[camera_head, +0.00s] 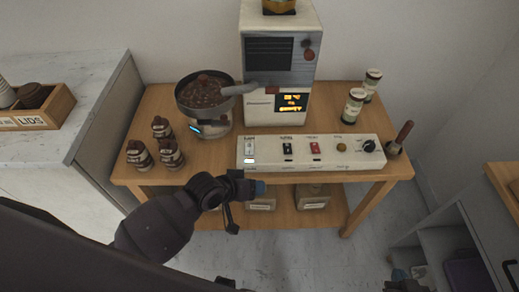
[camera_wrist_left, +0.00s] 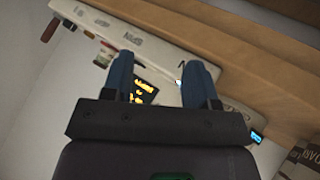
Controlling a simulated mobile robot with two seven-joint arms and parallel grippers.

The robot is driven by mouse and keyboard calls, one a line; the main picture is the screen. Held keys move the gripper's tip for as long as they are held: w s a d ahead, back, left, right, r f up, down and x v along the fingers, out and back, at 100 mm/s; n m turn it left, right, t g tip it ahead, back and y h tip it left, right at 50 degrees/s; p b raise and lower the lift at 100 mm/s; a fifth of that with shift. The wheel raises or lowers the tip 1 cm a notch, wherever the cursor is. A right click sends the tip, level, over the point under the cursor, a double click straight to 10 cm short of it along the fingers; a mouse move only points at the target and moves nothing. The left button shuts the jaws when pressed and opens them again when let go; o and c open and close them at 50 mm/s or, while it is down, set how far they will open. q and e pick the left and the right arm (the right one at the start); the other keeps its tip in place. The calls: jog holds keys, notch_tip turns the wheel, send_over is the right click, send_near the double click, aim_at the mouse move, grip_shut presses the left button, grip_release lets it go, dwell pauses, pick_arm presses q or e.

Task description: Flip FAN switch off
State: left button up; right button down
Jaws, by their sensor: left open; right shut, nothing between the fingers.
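The white control panel (camera_head: 265,163) lies along the front of the wooden table. Its leftmost switch (camera_head: 249,147) is pale with a bluish-white glow at its lower end; its label is too small to read surely. My left gripper (camera_head: 258,188) is just in front of and below the panel's left end, apart from that switch in the head view. In the left wrist view its two blue fingers (camera_wrist_left: 160,72) are spread, with the panel (camera_wrist_left: 155,45) behind them; the switch is mostly hidden there. My right gripper (camera_head: 400,277) is at the bottom right, partly cut off, away from the panel.
A black switch (camera_head: 288,149), a red switch (camera_head: 315,148) and a black knob (camera_head: 369,146) sit further right on the panel. Behind it stand a bean roaster (camera_head: 205,95) and a white machine (camera_head: 275,65). Several brown bottles (camera_head: 160,127) stand at left.

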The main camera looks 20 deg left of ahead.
pick_arm(q)
jog(key=w+d+r+g, duration=0.2)
jog(key=w+d+g, duration=0.1)
jog(key=w, duration=0.1)
jog(key=n+g+y+b, duration=0.2)
jog(key=n+g+y, duration=0.1)
jog(key=g+y, duration=0.25)
send_near(249, 153)
jog(key=shift+t, duration=0.45)
jog(key=f, duration=0.2)
jog(key=f+b, duration=0.1)
jog(key=f, duration=0.1)
jog(key=f+b, duration=0.1)
jog(key=f, duration=0.2)
jog(key=shift+s+f, duration=0.15)
jog(key=shift+s, duration=0.25)
jog(key=shift+f, duration=0.35)
pick_arm(e)
jog(key=f, duration=0.2)
jog(key=a+f, duration=0.1)
jog(key=shift+w, duration=0.4)
